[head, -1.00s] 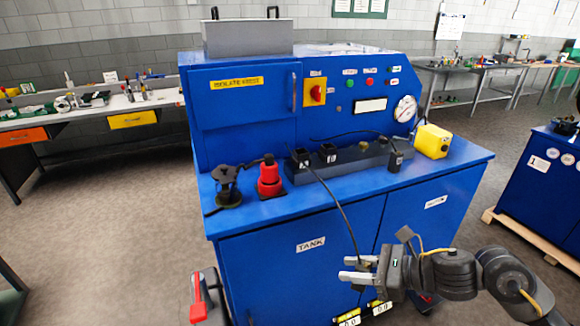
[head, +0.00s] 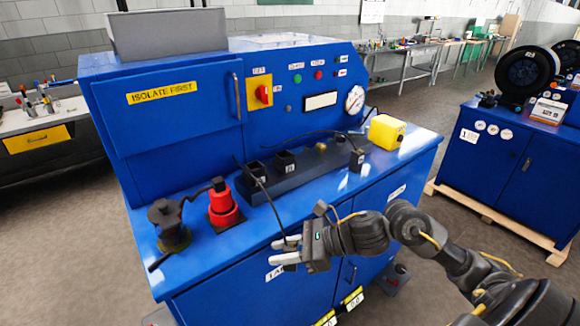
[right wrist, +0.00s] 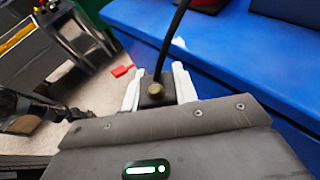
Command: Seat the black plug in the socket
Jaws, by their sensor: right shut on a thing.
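My right gripper (head: 286,250) is in front of the blue cabinet, near the front edge of its top. It is shut on the black plug (right wrist: 153,94), which sits between the pale fingers in the right wrist view. A brass-coloured gland and a black cable rise from the plug. In the head view the fingers mostly hide it. A long dark socket block (head: 318,172) lies on the cabinet top, beyond the gripper. Two dark square sockets, one left (head: 257,169) and one nearer the middle (head: 285,161), stand on it. My left gripper is not in view.
A red cylindrical piece (head: 222,206) and a black-topped fitting (head: 168,222) stand on the cabinet top (head: 205,258) at the left. A black connector with a cable (head: 357,160) is at the block's right end. A yellow box (head: 385,132) stands further right.

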